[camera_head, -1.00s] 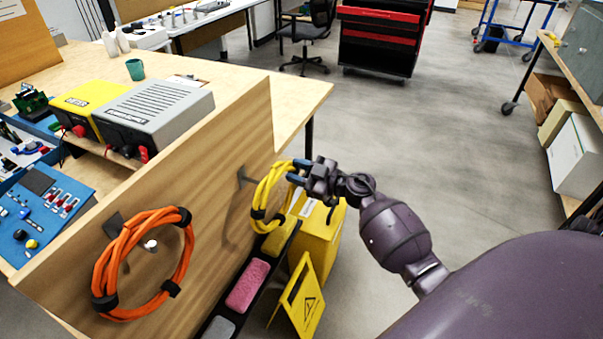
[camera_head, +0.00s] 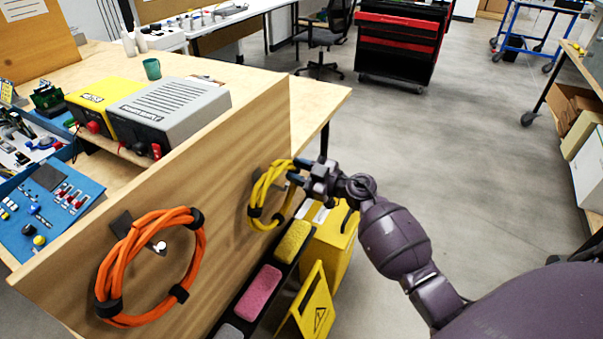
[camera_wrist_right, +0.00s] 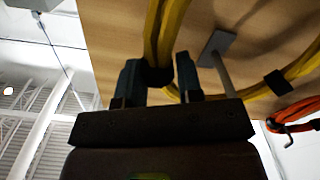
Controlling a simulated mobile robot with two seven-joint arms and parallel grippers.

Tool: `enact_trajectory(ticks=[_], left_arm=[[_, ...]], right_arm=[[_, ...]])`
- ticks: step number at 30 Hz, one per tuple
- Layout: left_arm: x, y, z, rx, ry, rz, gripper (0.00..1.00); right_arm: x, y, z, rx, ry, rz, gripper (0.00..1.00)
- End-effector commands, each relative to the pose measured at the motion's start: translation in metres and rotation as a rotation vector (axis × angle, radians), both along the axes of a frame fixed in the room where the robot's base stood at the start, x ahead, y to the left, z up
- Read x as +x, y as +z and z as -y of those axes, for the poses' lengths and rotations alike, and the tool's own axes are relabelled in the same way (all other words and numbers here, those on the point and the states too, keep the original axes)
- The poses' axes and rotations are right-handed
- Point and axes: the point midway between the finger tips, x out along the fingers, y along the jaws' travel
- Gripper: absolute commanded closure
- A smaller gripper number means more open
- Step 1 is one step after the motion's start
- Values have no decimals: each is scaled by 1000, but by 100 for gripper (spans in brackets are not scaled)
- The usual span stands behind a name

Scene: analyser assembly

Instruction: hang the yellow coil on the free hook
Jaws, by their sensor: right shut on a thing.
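The yellow coil (camera_head: 260,196) is up close to the outer face of the wooden panel in the head view. My right gripper (camera_head: 294,172) is shut on the coil's upper right part. In the right wrist view the yellow strands (camera_wrist_right: 170,30) pass between the two fingers (camera_wrist_right: 158,78), at a black tie. The free hook, a grey plate with a rod (camera_wrist_right: 222,62), shows just right of the fingers there, with coil strands on both sides. I cannot tell whether the coil rests on the rod. My left gripper is out of view.
An orange coil (camera_head: 112,272) hangs on the other hook (camera_head: 121,223) at the panel's left. Below the yellow coil are a black tray with a pink block (camera_head: 259,292), a yellow bin (camera_head: 333,238) and a yellow floor sign (camera_head: 312,308).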

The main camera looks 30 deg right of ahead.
Motion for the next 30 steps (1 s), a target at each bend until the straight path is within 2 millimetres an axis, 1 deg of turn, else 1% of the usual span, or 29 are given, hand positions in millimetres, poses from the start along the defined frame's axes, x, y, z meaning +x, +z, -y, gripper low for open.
enact_trajectory(ticks=[1, 11, 21, 30], left_arm=[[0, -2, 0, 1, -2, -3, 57], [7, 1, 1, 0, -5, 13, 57], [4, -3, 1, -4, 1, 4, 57], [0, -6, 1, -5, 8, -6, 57]], right_arm=[[2, -1, -2, 2, 0, 0, 100], [10, -13, -6, 3, 1, 1, 100], [13, -24, -8, 1, 0, 2, 100], [14, -26, -8, 1, 0, 2, 100]])
